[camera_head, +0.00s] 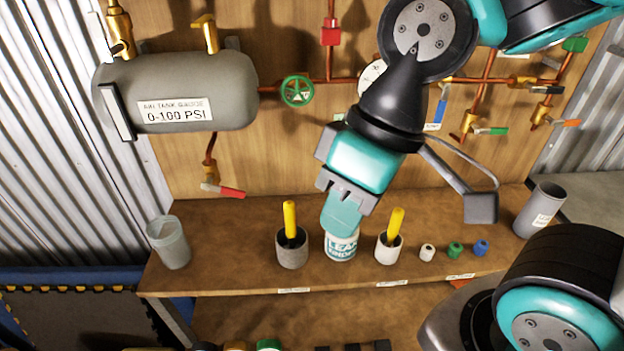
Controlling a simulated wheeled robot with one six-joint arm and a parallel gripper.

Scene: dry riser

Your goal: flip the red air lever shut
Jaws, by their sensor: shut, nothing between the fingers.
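The red lever (223,191) is on a small valve below the grey air tank (215,75), at the left of the wooden panel. A short copper pipe runs down from the tank to this valve. The lever points right and slopes slightly down, roughly across the pipe. My gripper (342,222) is shut and empty, pointing down. In the picture it is well to the right of the lever and a little lower. Its fingers overlap the top of a white leak-labelled can (341,247); I cannot tell whether they touch it.
Two holders with yellow-handled tools (291,247) (389,249) flank the can on the wooden shelf. A translucent cup (169,243) stands at the shelf's left end, below the red lever. A green handwheel (297,91) and copper pipes line the panel. Small caps (455,250) sit at right.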

